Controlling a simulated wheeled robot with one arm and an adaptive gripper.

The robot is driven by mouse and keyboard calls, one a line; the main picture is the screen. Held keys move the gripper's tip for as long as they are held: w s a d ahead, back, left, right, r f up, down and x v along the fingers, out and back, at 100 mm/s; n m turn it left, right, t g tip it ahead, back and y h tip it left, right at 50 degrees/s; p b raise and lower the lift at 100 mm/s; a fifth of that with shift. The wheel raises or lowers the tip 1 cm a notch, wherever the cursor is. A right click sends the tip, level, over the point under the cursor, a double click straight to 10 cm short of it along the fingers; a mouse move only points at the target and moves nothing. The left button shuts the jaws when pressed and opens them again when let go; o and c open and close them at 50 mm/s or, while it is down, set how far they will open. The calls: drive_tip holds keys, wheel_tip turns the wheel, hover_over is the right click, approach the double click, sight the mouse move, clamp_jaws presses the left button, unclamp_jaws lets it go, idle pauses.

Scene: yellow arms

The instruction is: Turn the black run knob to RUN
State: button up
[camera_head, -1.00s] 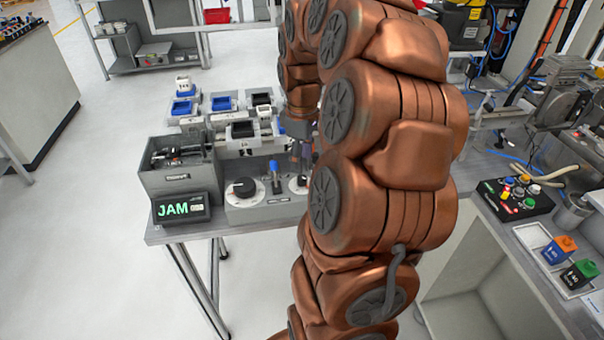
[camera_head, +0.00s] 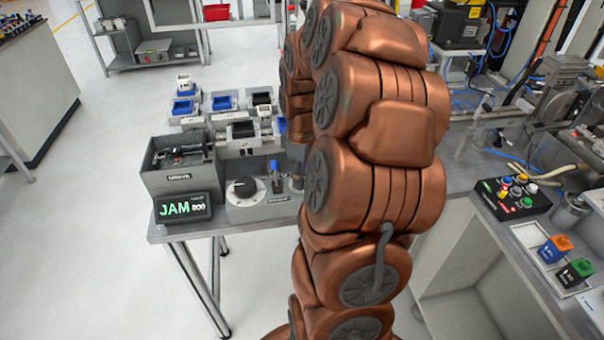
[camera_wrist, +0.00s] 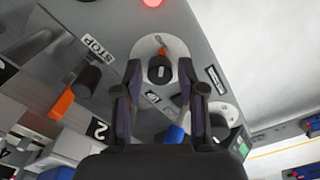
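A black knob (camera_wrist: 160,74) on a pale round plate lies between the fingertips of my gripper (camera_wrist: 160,68) in the wrist view. The fingers are open, one on each side of it; I cannot tell whether they touch it. A small orange mark shows at the knob's edge. A second pale dial (camera_wrist: 222,116) sits lower right, its knob mostly hidden by a finger. In the head view, one black knob on a white dial (camera_head: 243,187) is clear at the panel's left; the right dial and my gripper are mostly hidden by my arm. The knob labels are too small to read.
A lever with a blue tip (camera_head: 273,167) stands between the dials, close to my fingers in the wrist view (camera_wrist: 173,134). A black lever with an orange end (camera_wrist: 62,103) is near a STOP label (camera_wrist: 97,47).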

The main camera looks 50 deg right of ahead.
clamp_jaws()
drive_tip(key=shift+f+m+b, duration=0.1)
drive_tip(key=shift+m+b, duration=0.2)
drive_tip(key=shift+b, duration=0.15)
drive_tip(key=shift+f+m+b, duration=0.2)
drive_tip(key=shift+m+b, duration=0.7)
drive_tip(key=shift+b, duration=0.3)
drive_tip(key=m+b, duration=0.7)
drive_tip(key=m, duration=0.2)
drive_tip(key=shift+r+m, duration=0.15)
drive_tip(key=shift+m, duration=0.25)
drive_tip(key=m+b, duration=0.1)
drive_tip(key=m, duration=0.4)
drive_tip(key=shift+r+m, duration=0.15)
drive_tip(key=shift+m, duration=0.15)
